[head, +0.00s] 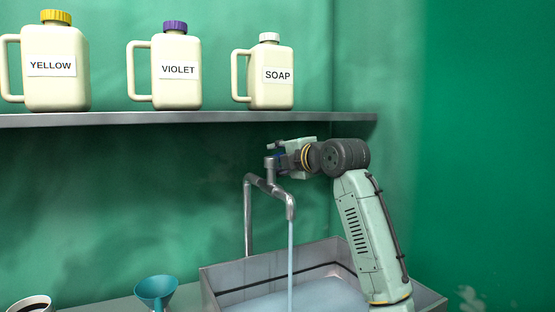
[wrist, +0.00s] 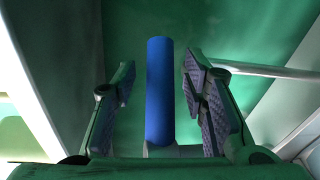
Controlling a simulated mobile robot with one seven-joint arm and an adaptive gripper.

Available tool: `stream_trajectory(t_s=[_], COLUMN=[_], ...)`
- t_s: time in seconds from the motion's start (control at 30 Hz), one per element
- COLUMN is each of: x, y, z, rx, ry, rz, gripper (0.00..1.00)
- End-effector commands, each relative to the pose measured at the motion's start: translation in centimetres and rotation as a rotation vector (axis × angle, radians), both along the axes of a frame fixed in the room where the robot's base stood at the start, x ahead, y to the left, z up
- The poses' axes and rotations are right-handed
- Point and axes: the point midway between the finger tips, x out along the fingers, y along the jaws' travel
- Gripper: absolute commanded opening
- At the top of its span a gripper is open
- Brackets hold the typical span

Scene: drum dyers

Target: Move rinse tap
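The rinse tap (head: 267,184) is a grey metal pipe standing at the back of the sink, with its spout bent down and a stream of water (head: 291,260) running from it. A blue cylindrical handle shows in the wrist view (wrist: 160,92), upright in that picture. My gripper (wrist: 158,80) is open, with one finger on each side of the blue handle and a visible gap on both sides. In the head view my gripper (head: 279,150) is at the top of the tap, below the shelf, and mostly hides the handle there.
A grey sink (head: 225,275) holds pale water under the spout. A shelf (head: 190,118) above carries jugs labelled yellow (head: 55,88), violet (head: 176,90) and soap (head: 271,92). A teal funnel (head: 156,288) and a white cup (head: 30,304) stand left of the sink.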

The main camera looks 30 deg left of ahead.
Motion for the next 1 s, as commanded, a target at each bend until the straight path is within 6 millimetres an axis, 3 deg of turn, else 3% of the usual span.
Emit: stream_trajectory(t_s=[0.27,0.73,1.0], x=[-0.2,-4.0,-5.0], y=[-0.7,-8.8,-10.8], z=[0.1,1.3,1.6], rx=[0.0,0.001,0.0], ry=[0.001,-0.001,0.0], rz=[-0.001,-0.003,-0.001], gripper=[0.4,0.4,0.4])
